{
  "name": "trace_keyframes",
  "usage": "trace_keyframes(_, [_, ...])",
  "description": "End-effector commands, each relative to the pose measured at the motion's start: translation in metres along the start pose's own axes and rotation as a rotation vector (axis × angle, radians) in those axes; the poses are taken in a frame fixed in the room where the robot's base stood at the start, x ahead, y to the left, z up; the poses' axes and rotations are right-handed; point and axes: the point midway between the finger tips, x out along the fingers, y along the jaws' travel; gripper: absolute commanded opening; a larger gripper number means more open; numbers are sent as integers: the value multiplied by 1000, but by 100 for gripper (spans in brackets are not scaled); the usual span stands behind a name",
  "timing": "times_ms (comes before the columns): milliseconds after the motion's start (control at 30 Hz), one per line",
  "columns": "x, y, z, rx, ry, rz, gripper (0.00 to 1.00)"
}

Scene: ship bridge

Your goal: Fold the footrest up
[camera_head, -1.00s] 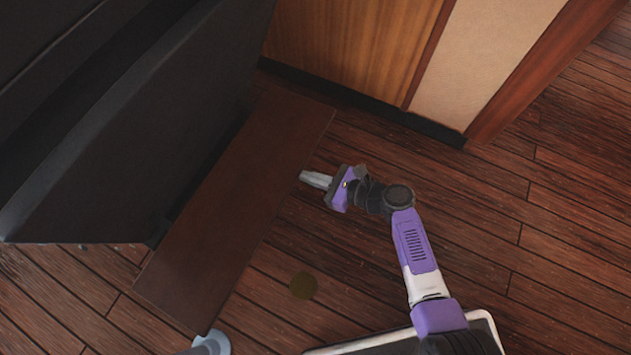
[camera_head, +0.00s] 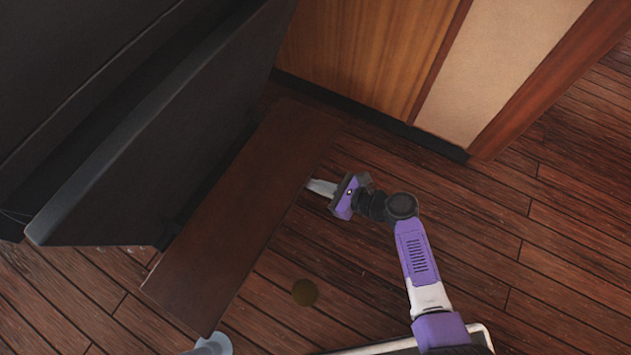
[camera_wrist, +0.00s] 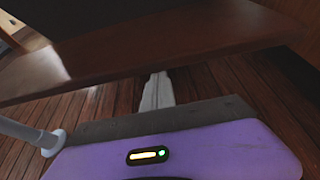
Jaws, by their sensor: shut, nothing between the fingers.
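The footrest (camera_head: 240,215) is a long, flat dark-brown board. It extends from the base of the black console, low above the floor. My gripper (camera_head: 312,184) is shut and empty, at the right long edge of the footrest.
The black console (camera_head: 120,140) fills the upper left. A wooden cabinet (camera_head: 365,50) stands beyond the footrest. A pale round-based post (camera_head: 212,345) is near the footrest's near end, also at left in the wrist view (camera_wrist: 52,142). The plank floor at right is clear.

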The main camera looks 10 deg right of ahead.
Motion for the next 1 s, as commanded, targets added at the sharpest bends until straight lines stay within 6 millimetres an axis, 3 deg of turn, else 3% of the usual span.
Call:
trace_keyframes(33, [-5,0,17,-3,9,2,0])
trace_keyframes(1000, [-20,-1,124,-7,349,1,0])
